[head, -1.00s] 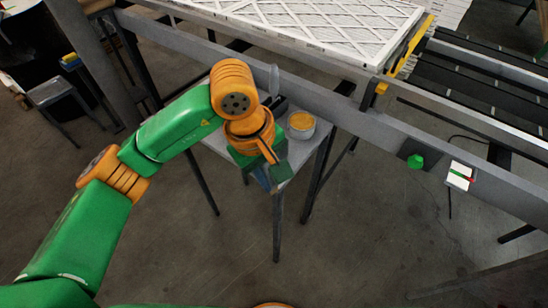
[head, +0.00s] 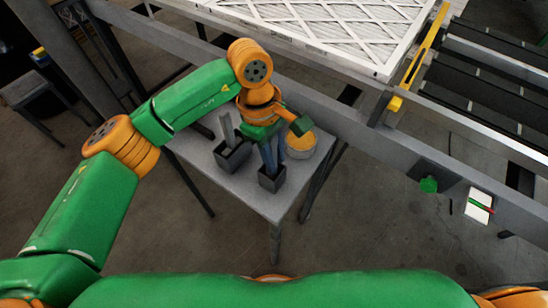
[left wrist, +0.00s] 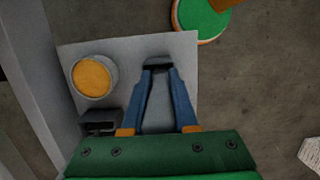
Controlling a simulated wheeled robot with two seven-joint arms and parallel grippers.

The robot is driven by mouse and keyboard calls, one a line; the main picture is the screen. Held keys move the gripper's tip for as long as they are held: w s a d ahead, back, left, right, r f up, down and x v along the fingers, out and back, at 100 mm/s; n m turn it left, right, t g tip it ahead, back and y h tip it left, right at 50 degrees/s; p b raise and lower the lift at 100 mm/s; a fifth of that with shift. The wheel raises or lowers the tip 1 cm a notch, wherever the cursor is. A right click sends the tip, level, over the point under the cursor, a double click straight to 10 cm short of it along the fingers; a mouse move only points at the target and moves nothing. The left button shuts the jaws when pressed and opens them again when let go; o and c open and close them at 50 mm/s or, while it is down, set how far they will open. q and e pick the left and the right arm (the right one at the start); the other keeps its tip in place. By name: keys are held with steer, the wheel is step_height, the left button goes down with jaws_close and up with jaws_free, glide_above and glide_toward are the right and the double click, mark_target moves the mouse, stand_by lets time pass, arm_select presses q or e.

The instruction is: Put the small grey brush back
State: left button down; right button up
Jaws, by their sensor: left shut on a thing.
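My left gripper (head: 270,155) is shut on the small grey brush (left wrist: 158,105). In the left wrist view its blue fingers lie on both sides of the brush's grey body, with a dark part at the far end. In the head view the fingers point down over a dark square holder (head: 271,181) on the small grey table (head: 254,200). I cannot tell whether the brush's end is inside this holder. A second dark holder (head: 234,157) stands to the left with a grey upright piece (head: 227,129) in it. My right gripper is not in view.
A round tin with an orange top (head: 301,145) stands close to the right of the gripper. A grey rail (head: 345,123) runs behind the table. A big white filter (head: 340,30) lies above it. The floor in front is clear.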

arm_select(q)
steer(key=shift+w+f, duration=0.2)
steer(key=shift+f, duration=1)
steer(key=shift+w+f, duration=0.1)
steer(key=c, duration=0.7)
jaws_free()
steer(key=shift+w+r, duration=0.1)
steer(key=shift+r, duration=0.35)
steer(key=r, duration=0.3)
steer(key=a+r+b, duration=0.1)
steer(key=r, duration=0.3)
steer(key=w+a+r, duration=0.1)
steer(key=r, duration=0.3)
steer(key=shift+b, duration=0.35)
